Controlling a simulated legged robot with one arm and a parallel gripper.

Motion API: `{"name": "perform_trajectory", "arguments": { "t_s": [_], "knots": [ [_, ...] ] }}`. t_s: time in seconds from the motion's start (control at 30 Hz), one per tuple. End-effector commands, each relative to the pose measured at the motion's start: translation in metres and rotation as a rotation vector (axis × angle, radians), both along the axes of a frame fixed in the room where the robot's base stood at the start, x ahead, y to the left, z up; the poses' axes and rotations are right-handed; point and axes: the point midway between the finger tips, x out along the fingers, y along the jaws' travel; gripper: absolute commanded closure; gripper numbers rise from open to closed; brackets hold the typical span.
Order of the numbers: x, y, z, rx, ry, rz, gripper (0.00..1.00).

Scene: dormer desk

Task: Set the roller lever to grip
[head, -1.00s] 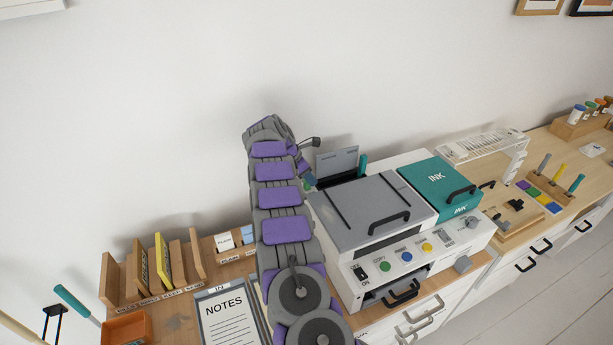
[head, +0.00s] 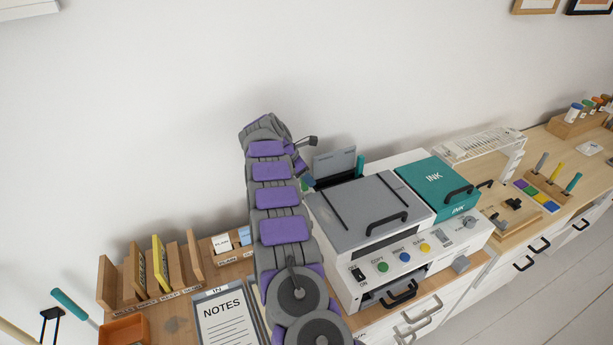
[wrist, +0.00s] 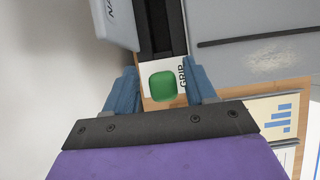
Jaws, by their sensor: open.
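A rounded green knob (wrist: 163,86), which looks like the roller lever's end, sits beside a white label reading GRIP (wrist: 183,74) in the wrist view. My gripper (wrist: 165,90) is open, with one blue finger on each side of the knob. I cannot tell whether the fingers touch it. In the head view my gripper (head: 308,182) is at the left rear of the grey-and-white printer (head: 365,212), by its paper feed. The green knob cannot be made out there. A teal upright piece (head: 360,166) stands at the feed's right side.
The feed's grey panel (head: 335,162) stands close to my gripper. The teal ink cover (head: 435,184) is on the printer's right. A notes board (head: 226,318) and wooden file rack (head: 150,275) lie left of my arm.

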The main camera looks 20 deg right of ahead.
Motion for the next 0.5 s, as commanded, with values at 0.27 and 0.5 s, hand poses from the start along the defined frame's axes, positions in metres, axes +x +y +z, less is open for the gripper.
{"name": "perform_trajectory", "arguments": {
  "t_s": [0.27, 0.5],
  "knots": [
    [0.001, 0.026, 0.049, 0.000, -0.003, 0.003, 0.45],
    [0.002, 0.051, 0.097, 0.000, -0.005, 0.001, 0.45]
  ]
}}
